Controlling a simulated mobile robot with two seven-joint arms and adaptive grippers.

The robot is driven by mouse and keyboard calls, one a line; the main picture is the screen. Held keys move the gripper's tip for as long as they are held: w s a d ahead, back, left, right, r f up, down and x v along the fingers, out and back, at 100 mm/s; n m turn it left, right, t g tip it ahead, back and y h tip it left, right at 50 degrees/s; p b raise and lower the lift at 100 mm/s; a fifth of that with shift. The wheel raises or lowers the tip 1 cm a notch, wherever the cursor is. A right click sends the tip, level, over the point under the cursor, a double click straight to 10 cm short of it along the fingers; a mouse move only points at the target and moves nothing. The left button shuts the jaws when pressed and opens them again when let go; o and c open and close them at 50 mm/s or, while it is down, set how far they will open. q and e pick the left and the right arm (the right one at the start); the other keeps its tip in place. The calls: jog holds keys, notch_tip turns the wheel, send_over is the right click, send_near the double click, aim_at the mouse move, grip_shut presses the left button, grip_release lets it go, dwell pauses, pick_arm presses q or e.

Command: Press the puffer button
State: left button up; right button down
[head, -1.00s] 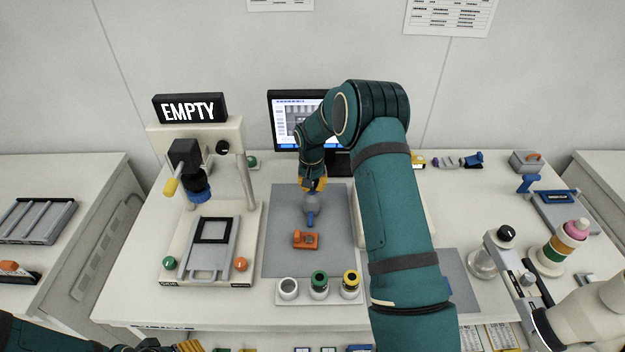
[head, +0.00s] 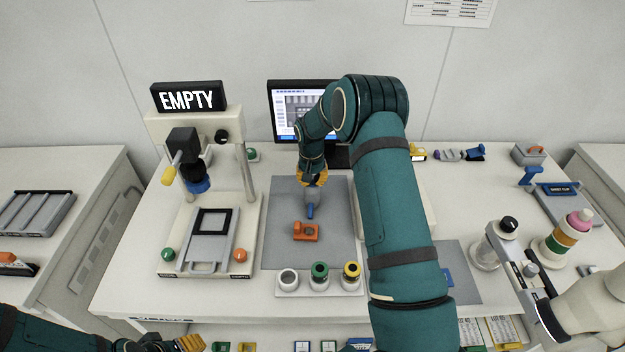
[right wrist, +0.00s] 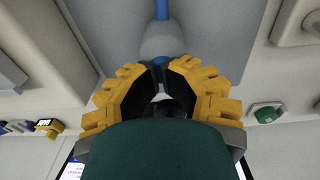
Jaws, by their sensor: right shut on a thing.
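The puffer is a grey bulb (head: 312,196) with a blue nozzle (head: 310,211) pointing toward the front, over the grey mat. My right gripper (head: 314,180) is shut on the bulb's rear end. In the right wrist view the bulb (right wrist: 162,40) shows beyond the yellow fingers (right wrist: 160,76), with the blue nozzle (right wrist: 162,9) at the top edge. The fingers hide part of the bulb, and I cannot tell whether it touches the mat. No separate button on the puffer shows. My left gripper (head: 190,343) is at the bottom edge, partly cut off, and its opening is unclear.
An orange block (head: 305,231) lies on the grey mat (head: 335,240) before the nozzle. A rack with several cups (head: 319,284) stands in front. The press at left has an EMPTY sign (head: 187,97), a green button (head: 169,254) and an orange button (head: 240,255).

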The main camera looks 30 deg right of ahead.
aim_at(313, 181)
notch_tip(313, 181, up, 5)
jog(key=shift+a+f+p, duration=0.1)
jog(key=shift+p, duration=1)
notch_tip(313, 181, up, 9)
jog(key=shift+s+a+b, duration=0.15)
jog(key=shift+a+b, duration=0.15)
jog(key=shift+b, duration=0.1)
